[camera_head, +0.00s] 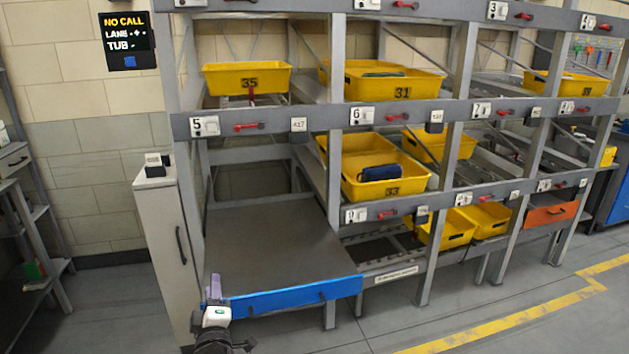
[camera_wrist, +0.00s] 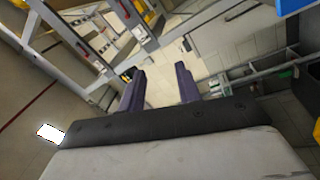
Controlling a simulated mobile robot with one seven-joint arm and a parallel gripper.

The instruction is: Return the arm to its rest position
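My gripper (camera_head: 215,287) shows at the bottom left of the head view, in front of the blue front edge of a grey platform. In the wrist view my gripper (camera_wrist: 158,75) has its two dark purple fingers spread apart. Nothing is between them, only the wall and floor behind. In the head view only one finger shows clearly. The rest of my arm is mostly outside the head view.
The grey platform (camera_head: 270,240) is bare. A rack holds yellow tubs, among them tub 35 (camera_head: 247,79), tub 31 (camera_head: 385,84) and tub 33 (camera_head: 388,183), which holds a dark blue item. A grey cabinet (camera_head: 165,240) stands left. A sign (camera_head: 127,41) reads "NO CALL". Open floor lies front right.

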